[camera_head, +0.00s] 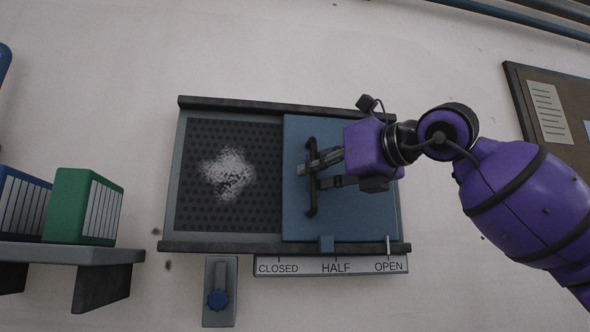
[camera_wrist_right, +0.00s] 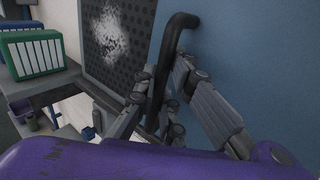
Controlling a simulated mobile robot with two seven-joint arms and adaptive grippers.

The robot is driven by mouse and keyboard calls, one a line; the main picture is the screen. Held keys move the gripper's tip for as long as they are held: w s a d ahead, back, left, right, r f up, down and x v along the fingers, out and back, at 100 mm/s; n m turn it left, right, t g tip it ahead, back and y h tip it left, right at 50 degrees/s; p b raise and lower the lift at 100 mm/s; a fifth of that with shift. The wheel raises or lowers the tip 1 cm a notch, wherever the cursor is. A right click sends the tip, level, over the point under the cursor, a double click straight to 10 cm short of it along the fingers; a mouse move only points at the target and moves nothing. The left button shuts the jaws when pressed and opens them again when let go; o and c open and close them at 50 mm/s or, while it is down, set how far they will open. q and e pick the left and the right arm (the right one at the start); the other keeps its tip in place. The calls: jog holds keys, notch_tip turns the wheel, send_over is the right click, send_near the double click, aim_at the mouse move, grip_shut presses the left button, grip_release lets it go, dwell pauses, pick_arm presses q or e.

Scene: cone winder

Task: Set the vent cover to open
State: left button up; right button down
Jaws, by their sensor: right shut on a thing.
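The vent cover is a blue sliding panel (camera_head: 300,215) on the right part of the vent frame, with the perforated grille (camera_head: 260,205) bare at its left. Its dark vertical bar handle (camera_head: 311,205) stands near the panel's left side. My left gripper is not in view.
A small metal pin (camera_head: 388,245) stands at the rail above OPEN. A shelf (camera_head: 85,256) with a green binder (camera_head: 75,205) is at the left. A notice board (camera_head: 520,85) hangs upper right.

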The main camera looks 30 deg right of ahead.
jog(key=c, duration=2.1)
grip_release()
jog(key=v, duration=1.2)
